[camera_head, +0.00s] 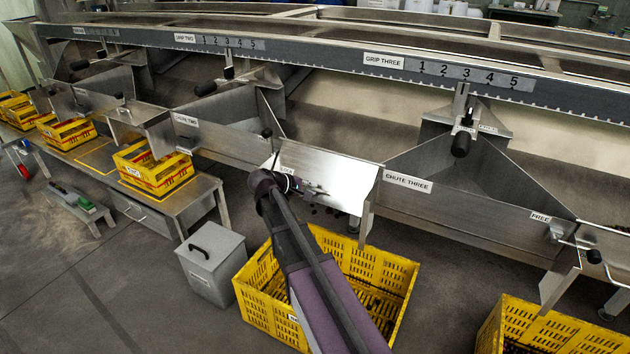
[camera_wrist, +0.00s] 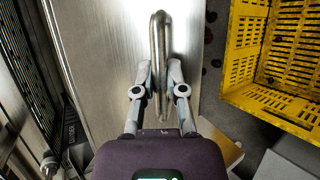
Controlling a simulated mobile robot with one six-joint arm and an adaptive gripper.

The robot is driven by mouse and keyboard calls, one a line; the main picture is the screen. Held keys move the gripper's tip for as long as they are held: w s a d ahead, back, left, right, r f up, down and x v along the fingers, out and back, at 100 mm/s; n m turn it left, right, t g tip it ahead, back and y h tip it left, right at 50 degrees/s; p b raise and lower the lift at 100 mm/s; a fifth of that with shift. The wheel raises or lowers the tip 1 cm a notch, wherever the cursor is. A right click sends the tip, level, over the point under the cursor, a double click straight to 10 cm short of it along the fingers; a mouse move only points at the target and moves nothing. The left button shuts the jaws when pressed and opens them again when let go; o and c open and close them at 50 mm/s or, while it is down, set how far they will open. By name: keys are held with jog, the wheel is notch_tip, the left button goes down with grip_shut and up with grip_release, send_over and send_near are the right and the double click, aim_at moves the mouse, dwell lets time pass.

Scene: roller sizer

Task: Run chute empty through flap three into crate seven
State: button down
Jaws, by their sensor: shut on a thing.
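My gripper (camera_wrist: 160,88) is shut on a bent metal handle (camera_wrist: 158,35) that stands out from a flat steel flap (camera_wrist: 108,45). In the head view my gripper (camera_head: 292,184) is at this flap (camera_head: 340,178), between the chute two and chute three labels; the small tag on the flap is unreadable. The chute three label (camera_head: 408,181) is on the trough to the right. Another flap with a dark-knobbed handle (camera_head: 594,256) is at that trough's far right end, by a "FREE" tag (camera_head: 541,217). A large yellow crate (camera_head: 398,268) with dark contents stands below my arm; its number is unreadable.
Another yellow crate (camera_head: 570,330) is at the lower right, cut off. A grey lidded bin (camera_head: 212,268) stands left of the large crate. Smaller yellow crates (camera_head: 153,172) sit on a steel bench (camera_head: 207,186) at left. Dark bits lie on the floor under the flap.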

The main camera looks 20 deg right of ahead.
jog(key=shift+n+g+y, duration=0.3)
jog(key=shift+g+y, duration=0.1)
jog(key=shift+y, duration=0.3)
jog(key=shift+s+a+r+p, duration=0.1)
jog(key=shift+a+r+p, duration=0.1)
jog(key=shift+r+p, duration=0.55)
jog(key=shift+s+a+r+p, duration=0.1)
jog(key=shift+a+r+p, duration=0.15)
jog(key=shift+r+p, duration=0.45)
jog(key=shift+s+a+r+p, duration=0.15)
jog(key=shift+r+p, duration=0.3)
jog(key=shift+p, duration=0.55)
jog(key=shift+w+r, duration=0.1)
jog(key=c, duration=0.7)
grip_release()
jog(key=shift+s, duration=0.2)
jog(key=shift+a, duration=0.1)
